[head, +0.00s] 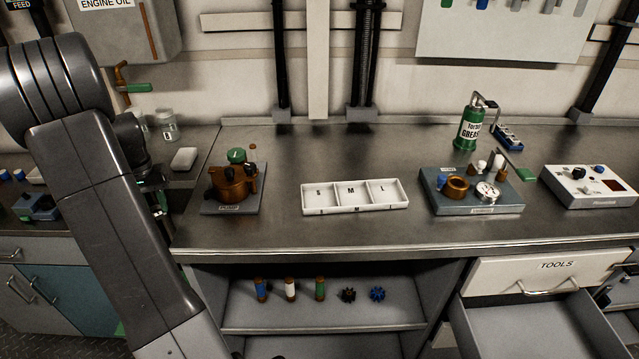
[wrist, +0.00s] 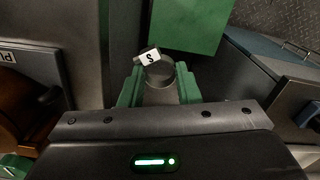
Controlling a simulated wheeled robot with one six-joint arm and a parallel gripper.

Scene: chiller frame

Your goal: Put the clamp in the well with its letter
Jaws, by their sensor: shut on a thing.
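The clamp (wrist: 159,74) is a grey ring-like piece with a white tag bearing the letter S, which shows in the wrist view. My gripper (wrist: 158,90) has green fingers on both sides of the clamp and is shut on it. In the head view my arm mostly hides the gripper, and I cannot make out the clamp there. The white tray (head: 355,209) lies on the steel bench in the middle of the head view. Its three wells are marked S, M and L from left to right, and they look empty. My gripper is left of the tray, beyond the bench's left end.
A brown pump on a grey plate (head: 234,209) stands between my arm and the tray. A fixture plate (head: 470,208) with a brass ring and gauge is right of the tray. A green grease can (head: 468,130) stands behind. The TOOLS drawer (head: 540,278) is open below.

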